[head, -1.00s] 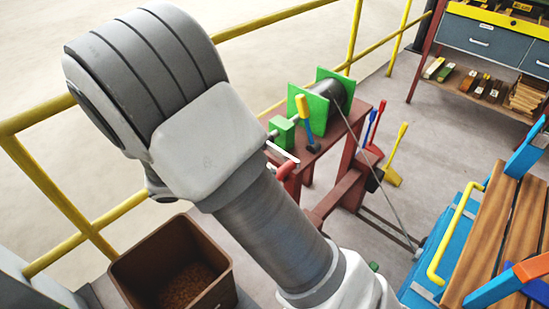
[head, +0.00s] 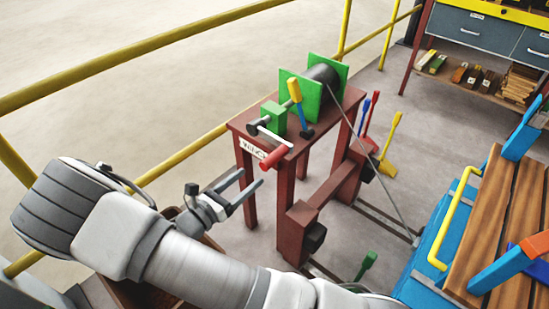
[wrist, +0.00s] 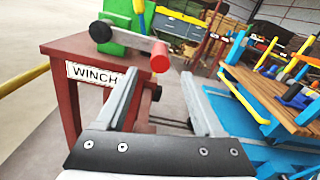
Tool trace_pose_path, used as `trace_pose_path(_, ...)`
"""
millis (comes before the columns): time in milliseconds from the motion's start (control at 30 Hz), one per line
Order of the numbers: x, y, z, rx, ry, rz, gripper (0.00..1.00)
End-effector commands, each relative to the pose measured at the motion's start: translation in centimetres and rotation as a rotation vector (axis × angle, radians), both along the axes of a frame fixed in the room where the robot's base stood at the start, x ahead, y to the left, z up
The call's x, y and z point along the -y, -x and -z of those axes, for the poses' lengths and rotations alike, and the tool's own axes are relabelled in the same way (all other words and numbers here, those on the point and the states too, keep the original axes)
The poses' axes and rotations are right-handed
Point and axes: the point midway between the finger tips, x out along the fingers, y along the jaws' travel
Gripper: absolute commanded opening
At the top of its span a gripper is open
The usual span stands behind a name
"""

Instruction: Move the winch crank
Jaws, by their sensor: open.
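The winch crank is a light metal arm with a red handle (head: 274,157) at its end, on the near side of the winch in the head view. The handle also shows in the wrist view (wrist: 160,57), ahead of the fingers. The winch has green side plates (head: 300,97) and a dark drum with a cable, on a dark red stand (head: 242,128) labelled WINCH. A lever with a yellow grip (head: 294,90) stands beside the crank. My gripper (head: 252,184) is open and empty, left of and below the red handle, apart from it.
A yellow railing (head: 190,158) runs behind the stand. Red, blue and yellow levers (head: 390,140) stand right of it. A blue cart with wooden slats (head: 505,205) is at the right. A brown bin (head: 120,292) is partly hidden under my arm.

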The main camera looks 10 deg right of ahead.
Motion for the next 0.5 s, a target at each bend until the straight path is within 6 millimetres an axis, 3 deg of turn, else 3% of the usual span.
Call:
trace_pose_path(300,5.8,-4.1,0.2,0.0,0.0,0.004,0.69)
trace_pose_path(500,8.3,-5.9,0.1,0.0,-0.001,0.002,0.69)
